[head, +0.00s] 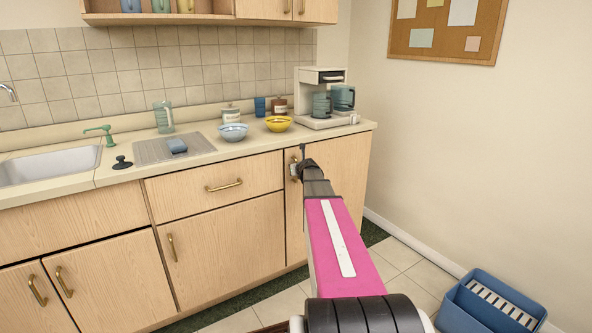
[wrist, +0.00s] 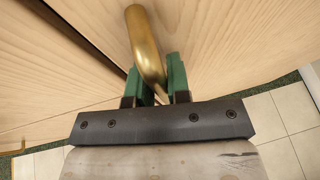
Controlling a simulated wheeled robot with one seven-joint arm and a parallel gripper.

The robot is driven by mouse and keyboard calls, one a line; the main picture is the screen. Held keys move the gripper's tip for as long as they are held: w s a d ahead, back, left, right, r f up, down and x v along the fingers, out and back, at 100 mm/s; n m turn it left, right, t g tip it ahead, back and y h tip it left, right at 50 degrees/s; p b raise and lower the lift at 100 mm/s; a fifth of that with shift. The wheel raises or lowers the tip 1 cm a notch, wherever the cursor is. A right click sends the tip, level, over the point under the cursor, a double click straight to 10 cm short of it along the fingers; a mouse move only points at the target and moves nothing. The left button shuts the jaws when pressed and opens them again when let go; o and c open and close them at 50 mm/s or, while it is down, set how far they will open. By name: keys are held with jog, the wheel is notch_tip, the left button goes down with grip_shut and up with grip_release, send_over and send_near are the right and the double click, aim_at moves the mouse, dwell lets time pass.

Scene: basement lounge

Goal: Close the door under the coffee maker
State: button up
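The coffee maker (head: 325,97) stands at the right end of the counter. The pale wooden door (head: 341,165) under it looks flush or nearly flush with the cabinet front; my arm covers part of it. In the wrist view, the door's brass handle (wrist: 143,40) runs down between the green fingers of my gripper (wrist: 155,82), which are close together on both sides of it. In the head view, my gripper (head: 295,168) is at the door's upper left, where it hides most of the handle. A dark gap shows left of the handle in the wrist view.
A drawer (head: 215,186) and closed lower doors are to the left. A sink (head: 48,166), bowls and a pitcher (head: 164,117) are on the counter. A blue crate (head: 490,303) stands on the floor at lower right. Tiled floor between crate and cabinet is clear.

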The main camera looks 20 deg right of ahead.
jog(key=shift+o, duration=0.3)
jog(key=v, duration=1)
jog(key=shift+s+r, duration=0.2)
jog(key=shift+s, duration=0.05)
jog(key=shift+s+a+r, duration=0.1)
jog(key=shift+s, duration=0.1)
jog(key=shift+c, duration=0.3)
grip_shut()
jog(key=s+d+f+n+t+y, duration=0.2)
jog(key=s+d+f+n+y, duration=0.35)
jog(key=s+d+y, duration=0.3)
jog(key=x, duration=1.3)
jog(key=shift+w+d+f+h, duration=0.2)
jog(key=shift+w+f+h, duration=0.05)
jog(key=shift+w+h, duration=0.15)
